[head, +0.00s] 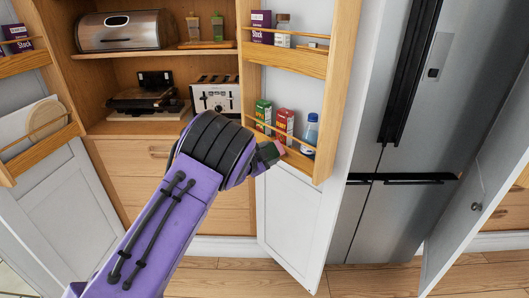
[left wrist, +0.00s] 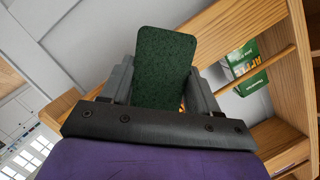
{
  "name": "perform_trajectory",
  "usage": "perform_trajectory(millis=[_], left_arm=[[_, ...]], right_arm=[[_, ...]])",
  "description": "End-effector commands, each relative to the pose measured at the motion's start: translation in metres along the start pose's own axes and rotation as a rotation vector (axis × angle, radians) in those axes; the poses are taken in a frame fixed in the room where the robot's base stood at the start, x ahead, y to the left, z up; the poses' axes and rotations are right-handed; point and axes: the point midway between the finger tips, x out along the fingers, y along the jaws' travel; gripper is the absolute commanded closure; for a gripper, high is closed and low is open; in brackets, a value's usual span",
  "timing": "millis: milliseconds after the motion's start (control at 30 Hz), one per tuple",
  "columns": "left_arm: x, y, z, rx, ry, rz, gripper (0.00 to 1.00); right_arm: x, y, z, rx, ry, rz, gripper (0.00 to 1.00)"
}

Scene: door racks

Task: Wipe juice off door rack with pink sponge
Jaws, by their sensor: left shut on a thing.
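My left gripper (head: 266,154) reaches up to the lower door rack (head: 298,162) on the right-hand cabinet door. It also shows in the left wrist view (left wrist: 162,88), shut on the sponge (left wrist: 165,62). The sponge shows a dark green face there; in the head view a small pink part (head: 279,147) shows at the gripper's tip. The sponge is at the left end of the rack; I cannot tell whether it touches the wood. No juice spill can be made out. My right gripper is not in view.
A green carton (head: 263,114), a red carton (head: 284,124) and a blue bottle (head: 311,133) stand in the rack, close to the sponge. An upper rack (head: 290,62) holds a purple box and a jar. A toaster (head: 215,97) stands on the shelf to the left.

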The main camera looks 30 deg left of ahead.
Motion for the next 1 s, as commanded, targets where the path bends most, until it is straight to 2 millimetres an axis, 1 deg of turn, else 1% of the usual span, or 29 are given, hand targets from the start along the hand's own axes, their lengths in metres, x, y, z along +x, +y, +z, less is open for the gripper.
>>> perform_trajectory(millis=[100,367,600,833,1000], left_arm=[[-0.002,0.008,-0.009,0.000,0.002,0.000,0.67],[-0.004,0.015,-0.015,0.000,0.002,0.000,0.67],[-0.007,0.032,-0.033,0.001,0.004,0.001,0.67],[-0.008,0.040,-0.039,0.000,0.002,0.000,0.67],[-0.010,0.051,-0.050,0.001,0.004,0.001,0.67]], right_arm=[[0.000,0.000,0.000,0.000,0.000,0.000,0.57],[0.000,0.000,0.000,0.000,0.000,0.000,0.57],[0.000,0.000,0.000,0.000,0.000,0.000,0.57],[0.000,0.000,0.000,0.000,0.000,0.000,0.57],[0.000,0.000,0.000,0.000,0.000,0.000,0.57]])
